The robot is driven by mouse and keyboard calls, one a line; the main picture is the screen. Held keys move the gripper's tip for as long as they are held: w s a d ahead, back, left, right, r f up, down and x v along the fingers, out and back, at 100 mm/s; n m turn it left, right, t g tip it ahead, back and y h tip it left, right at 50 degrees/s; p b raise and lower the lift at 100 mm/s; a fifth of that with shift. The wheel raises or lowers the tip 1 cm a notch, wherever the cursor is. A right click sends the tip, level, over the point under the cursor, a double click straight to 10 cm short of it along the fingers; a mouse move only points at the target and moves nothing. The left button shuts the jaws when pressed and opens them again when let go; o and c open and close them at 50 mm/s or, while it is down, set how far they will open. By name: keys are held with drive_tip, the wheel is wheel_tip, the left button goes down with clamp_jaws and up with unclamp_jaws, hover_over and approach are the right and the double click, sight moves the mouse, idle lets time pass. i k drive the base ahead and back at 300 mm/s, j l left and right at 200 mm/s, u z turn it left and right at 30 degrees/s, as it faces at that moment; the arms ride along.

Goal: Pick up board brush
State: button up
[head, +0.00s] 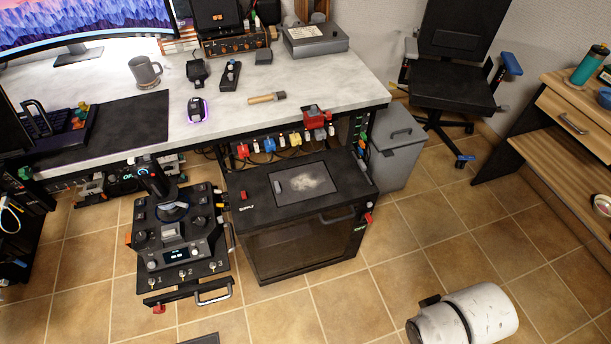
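A small brush with a light wooden handle and a dark end, which looks like the board brush (266,98), lies on the pale marbled desk (320,88). It is near the desk's front edge, right of a mouse with a purple glow (198,109). Nothing covers it. A white, scuffed part of my own arm shows at the bottom right, over the floor and well apart from the desk. My gripper's fingers are not in view.
A black cabinet (257,222) and a joystick control panel (184,228) stand before the desk. A grey bin (398,150), a black chair (450,90) and a wooden desk (560,163) are at right.

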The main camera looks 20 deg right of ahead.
sight(277, 95)
drive_tip(key=i+j, duration=0.7)
